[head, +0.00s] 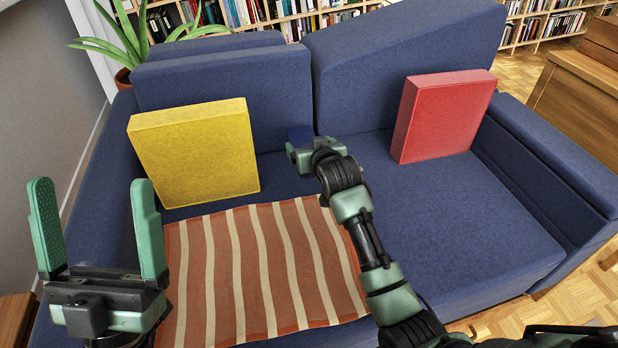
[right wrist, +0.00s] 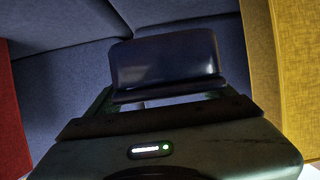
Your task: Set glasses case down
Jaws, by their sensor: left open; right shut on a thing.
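The glasses case (right wrist: 165,60) is dark blue and glossy, seen in the right wrist view between the fingers of my right gripper (right wrist: 165,95). My right gripper is shut on it. In the head view my right gripper (head: 300,148) is over the middle of the blue sofa (head: 450,215), near the backrest, and a small dark blue part of the case (head: 299,133) shows beyond it. I cannot tell whether the case touches the sofa. My left gripper (head: 97,225) is open and empty at the left, in front of the sofa.
A yellow cushion (head: 195,152) leans on the backrest at left, and a red cushion (head: 443,117) at right. A striped blanket (head: 262,265) covers the left seat. Bookshelves (head: 290,15) and a potted plant (head: 125,40) stand behind.

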